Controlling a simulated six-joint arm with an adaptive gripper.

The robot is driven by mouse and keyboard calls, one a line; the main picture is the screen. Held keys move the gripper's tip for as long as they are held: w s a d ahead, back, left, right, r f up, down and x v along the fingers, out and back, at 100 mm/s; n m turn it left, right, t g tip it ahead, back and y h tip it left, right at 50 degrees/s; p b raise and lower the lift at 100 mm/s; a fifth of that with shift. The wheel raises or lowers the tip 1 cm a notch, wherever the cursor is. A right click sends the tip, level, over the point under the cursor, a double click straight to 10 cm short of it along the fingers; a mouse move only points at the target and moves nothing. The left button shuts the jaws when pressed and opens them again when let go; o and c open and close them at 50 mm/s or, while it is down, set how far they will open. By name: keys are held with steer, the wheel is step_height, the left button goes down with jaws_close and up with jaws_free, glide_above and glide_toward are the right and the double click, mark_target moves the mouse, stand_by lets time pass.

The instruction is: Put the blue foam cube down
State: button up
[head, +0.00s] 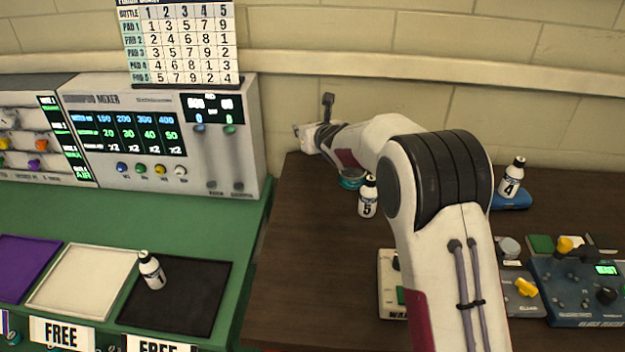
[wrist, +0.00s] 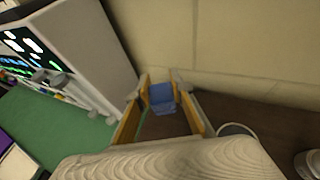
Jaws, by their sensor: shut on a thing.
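The blue foam cube (wrist: 162,100) sits between the two orange fingers of my gripper (wrist: 162,88) in the wrist view, and the gripper is shut on it. In the head view my gripper (head: 306,138) is at the back left of the brown table (head: 305,270), close to the wall and to the right of the mixer. The cube cannot be made out in the head view. Whether it touches the table or hangs above it, I cannot tell.
Bottle 5 (head: 368,198) stands near my wrist, beside a teal round thing (head: 350,183). The mixer (head: 240,150) is just left of my gripper. Bottle 4 (head: 513,178) stands on a blue pad at the right. Bare brown table lies in front of bottle 5.

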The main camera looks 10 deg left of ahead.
steer(key=shift+s+d+f+m+h, duration=0.1)
steer(key=shift+d+f+m+h, duration=0.05)
steer(key=shift+d+f, duration=0.4)
steer(key=shift+d+f+m+h, duration=0.15)
steer(key=shift+d+f, duration=0.15)
steer(key=shift+f, duration=0.3)
glide_above(311, 177)
steer(key=shift+f, duration=3.1)
steer(key=shift+f, duration=1.85)
steer(key=shift+f, duration=0.15)
steer(key=o, duration=0.8)
